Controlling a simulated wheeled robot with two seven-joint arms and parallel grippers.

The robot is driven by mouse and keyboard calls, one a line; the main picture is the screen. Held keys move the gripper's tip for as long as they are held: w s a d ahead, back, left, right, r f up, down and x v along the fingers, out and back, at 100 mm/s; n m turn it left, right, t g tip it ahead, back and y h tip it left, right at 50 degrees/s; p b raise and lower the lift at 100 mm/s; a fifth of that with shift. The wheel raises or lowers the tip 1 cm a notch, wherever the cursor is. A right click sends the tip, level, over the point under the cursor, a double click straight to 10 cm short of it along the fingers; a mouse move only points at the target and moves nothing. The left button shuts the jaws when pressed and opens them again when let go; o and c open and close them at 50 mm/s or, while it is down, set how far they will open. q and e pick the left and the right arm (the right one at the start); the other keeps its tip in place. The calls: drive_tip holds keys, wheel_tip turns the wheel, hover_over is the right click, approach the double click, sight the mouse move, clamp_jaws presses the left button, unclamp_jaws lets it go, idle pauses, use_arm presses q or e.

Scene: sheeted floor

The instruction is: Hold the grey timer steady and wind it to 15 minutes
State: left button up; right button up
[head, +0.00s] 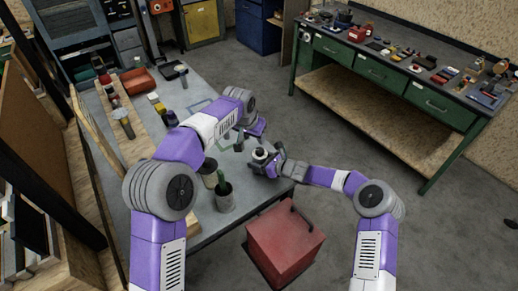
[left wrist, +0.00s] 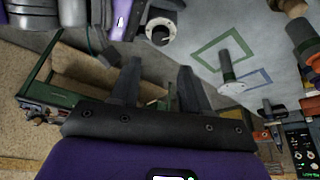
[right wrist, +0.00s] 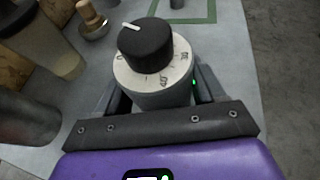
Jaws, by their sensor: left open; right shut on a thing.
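The timer is a round grey body with a pale numbered dial (right wrist: 182,78) and a black knob (right wrist: 146,45). The knob's white pointer aims to the upper left in the right wrist view; the 0 is at the dial's left. My right gripper (head: 272,165) is shut around the timer's body, and the timer stands upright near the table's edge in the head view. My left gripper (head: 240,142) is open and empty, above and left of the timer, apart from it. The timer also shows in the left wrist view (left wrist: 170,34), beyond the open fingers.
The grey table (head: 205,85) carries pots (head: 224,197), a red tray (head: 137,81) and small tools. Green and blue outlines mark its top. A red box (head: 285,240) stands on the floor beside it. A green workbench (head: 380,75) is across the aisle.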

sight(260, 150)
use_arm(q)
drive_tip(key=x, duration=1.1)
drive_tip(key=shift+w+f, duration=0.1)
drive_tip(key=shift+f, duration=0.2)
drive_tip(key=c, duration=0.8)
drive_tip(key=shift+m, duration=0.3)
drive_tip(key=m+g+h, duration=0.1)
drive_tip(key=m, duration=0.2)
drive_tip(key=shift+m+h, duration=0.3)
drive_tip(key=shift+w+a+m+g+h, duration=0.1)
drive_tip(key=shift+m+g+h, duration=0.2)
drive_tip(key=shift+m, duration=0.8)
drive_tip(key=shift+w+m+g+h, duration=0.1)
drive_tip(key=shift+m+g, duration=0.3)
drive_tip(key=shift+m, duration=0.7)
